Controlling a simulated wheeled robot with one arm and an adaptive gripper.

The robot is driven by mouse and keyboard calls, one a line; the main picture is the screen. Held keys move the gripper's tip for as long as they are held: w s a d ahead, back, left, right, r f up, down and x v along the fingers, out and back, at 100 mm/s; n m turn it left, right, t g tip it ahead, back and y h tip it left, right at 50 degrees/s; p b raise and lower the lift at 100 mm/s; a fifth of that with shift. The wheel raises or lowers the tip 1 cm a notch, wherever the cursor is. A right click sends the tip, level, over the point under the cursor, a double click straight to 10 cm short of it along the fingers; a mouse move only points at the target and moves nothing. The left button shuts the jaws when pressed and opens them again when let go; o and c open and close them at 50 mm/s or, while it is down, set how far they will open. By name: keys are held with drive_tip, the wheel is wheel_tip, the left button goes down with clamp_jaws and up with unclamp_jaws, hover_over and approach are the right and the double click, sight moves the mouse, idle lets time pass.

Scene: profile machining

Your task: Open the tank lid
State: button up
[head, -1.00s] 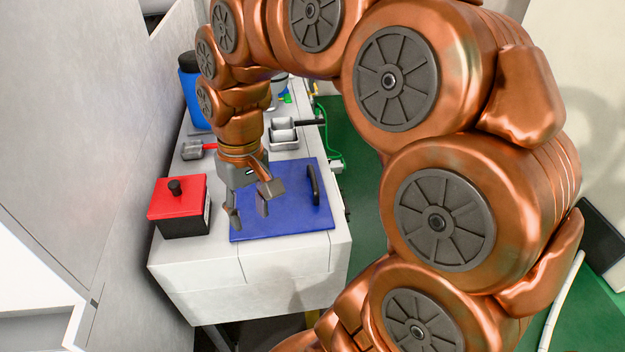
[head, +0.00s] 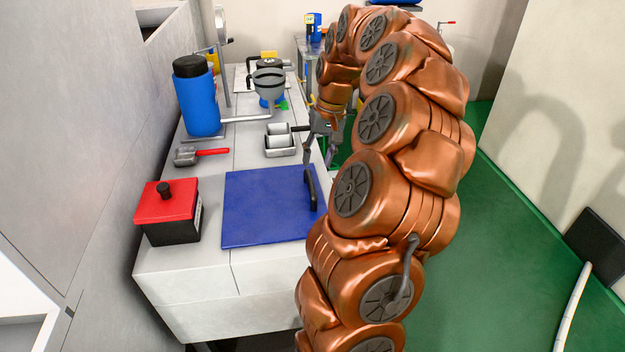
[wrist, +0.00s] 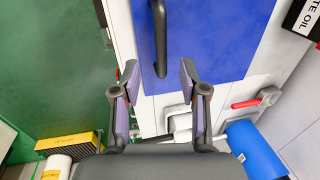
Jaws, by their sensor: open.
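The lid is a flat blue square panel (head: 262,210) lying closed on the white bench top, with a dark bar handle (head: 311,188) along its right side. In the wrist view the blue panel (wrist: 225,45) fills the upper middle, and the handle (wrist: 160,35) runs down toward the space between my fingertips. My gripper (head: 320,157) is beyond the handle, near the bench's right edge, partly hidden by my arm. In the wrist view my gripper (wrist: 159,76) is open and empty, its fingers apart and not around the handle.
A black box with a red top (head: 168,208) stands left of the panel. A red-handled tool (head: 203,155), metal trays (head: 280,142), a blue canister (head: 198,100) and a grey funnel (head: 268,82) are behind it. Green floor (head: 510,230) lies open to the right.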

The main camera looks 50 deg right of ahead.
sight(311, 182)
drive_tip(key=shift+w+a+f+p, duration=0.15)
drive_tip(key=shift+a+f, duration=0.05)
drive_tip(key=shift+f, duration=0.95)
drive_tip(key=shift+w+a+f+p, duration=0.1)
drive_tip(key=shift+w+a+f, duration=0.1)
drive_tip(key=shift+f, duration=0.95)
drive_tip(key=shift+w+a+f+p, duration=0.1)
drive_tip(key=shift+a+f+p, duration=0.1)
drive_tip(key=shift+f, duration=0.95)
clamp_jaws()
